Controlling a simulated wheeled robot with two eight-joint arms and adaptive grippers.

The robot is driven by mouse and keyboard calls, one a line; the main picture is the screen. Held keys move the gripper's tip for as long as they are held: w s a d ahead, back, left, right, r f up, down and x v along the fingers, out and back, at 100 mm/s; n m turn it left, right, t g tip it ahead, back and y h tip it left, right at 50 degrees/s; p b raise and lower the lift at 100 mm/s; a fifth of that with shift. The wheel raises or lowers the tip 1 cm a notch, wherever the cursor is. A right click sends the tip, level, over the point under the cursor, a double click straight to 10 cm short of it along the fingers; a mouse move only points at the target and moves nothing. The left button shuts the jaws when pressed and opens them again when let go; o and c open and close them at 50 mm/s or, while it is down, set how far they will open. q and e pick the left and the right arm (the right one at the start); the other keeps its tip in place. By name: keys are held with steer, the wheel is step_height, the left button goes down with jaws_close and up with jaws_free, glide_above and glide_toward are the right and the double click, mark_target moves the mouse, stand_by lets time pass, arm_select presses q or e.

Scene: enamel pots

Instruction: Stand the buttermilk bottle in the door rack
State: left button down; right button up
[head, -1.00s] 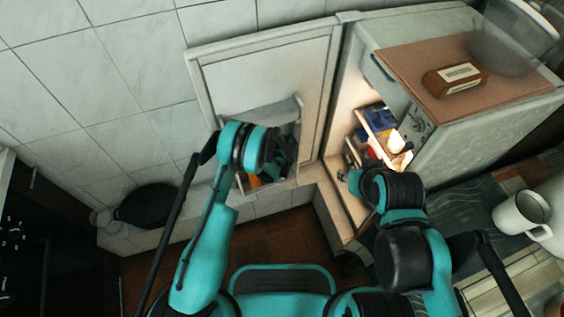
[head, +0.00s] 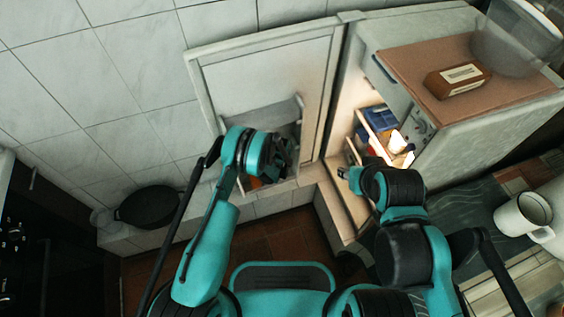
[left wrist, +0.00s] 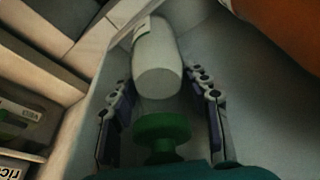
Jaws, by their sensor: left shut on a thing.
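The buttermilk bottle (left wrist: 157,68) shows in the left wrist view as a white body with a green cap (left wrist: 161,130) near my palm. My left gripper (left wrist: 160,85) is shut on it, one finger on either side. In the head view my left gripper (head: 285,150) is at the open fridge door, over the grey door rack (head: 288,108), and the arm hides the bottle. The left wrist view shows pale rack walls (left wrist: 265,95) around the bottle; its base contact is unclear. My right gripper (head: 344,173) is by the fridge opening; its finger state is unclear.
An orange item (left wrist: 285,25) is close beside the bottle. The lit fridge interior holds several items, including a blue box (head: 380,118). On the fridge top are a brown box (head: 455,82) and a clear bowl (head: 515,40). A white mug (head: 523,214) stands at right.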

arm_select(q)
steer(key=shift+w+a+f, duration=0.1)
steer(key=shift+w+a, duration=0.25)
steer(key=c, duration=1.2)
jaws_free()
steer(key=o, duration=0.5)
steer(key=shift+f, duration=0.1)
steer(key=shift+w+f, duration=0.1)
steer(key=shift+d, duration=0.1)
steer(key=shift+r, duration=0.25)
steer(key=v, duration=1.1)
steer(key=shift+s+r, duration=0.3)
steer(key=shift+s, duration=0.05)
